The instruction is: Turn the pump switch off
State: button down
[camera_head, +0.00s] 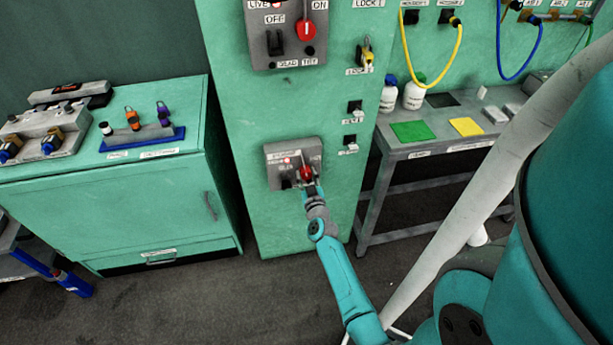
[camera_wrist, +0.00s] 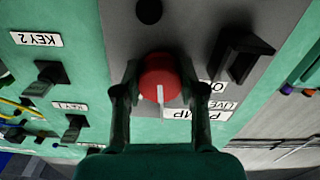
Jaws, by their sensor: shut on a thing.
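The pump switch is a round red knob (camera_wrist: 160,78) with a pale pointer line, on a grey panel (camera_wrist: 205,75) labelled PUMP and LIVE. In the head view the red knob (camera_head: 306,174) is on the lower grey box (camera_head: 279,156) of the teal cabinet. My gripper (camera_wrist: 160,92) has one finger on each side of the knob and is shut on it. In the head view my gripper (camera_head: 308,183) covers part of the box. A black switch (camera_wrist: 238,52) sits beside the knob in the wrist view.
An upper panel (camera_head: 288,50) carries another red knob (camera_head: 306,30) and a black switch. Two key switches, KEY 2 (camera_wrist: 48,78) and its neighbour (camera_wrist: 74,128), are on the cabinet beside the box. A bench (camera_head: 440,145) stands right, a low cabinet (camera_head: 130,210) left.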

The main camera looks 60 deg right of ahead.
jog(key=n, duration=1.2)
jog(key=shift+s+r, duration=0.1)
jog(key=shift+n, duration=2.1)
jog(key=c, duration=0.7)
grip_release()
jog(key=shift+o, duration=0.2)
jog(key=v, duration=1.2)
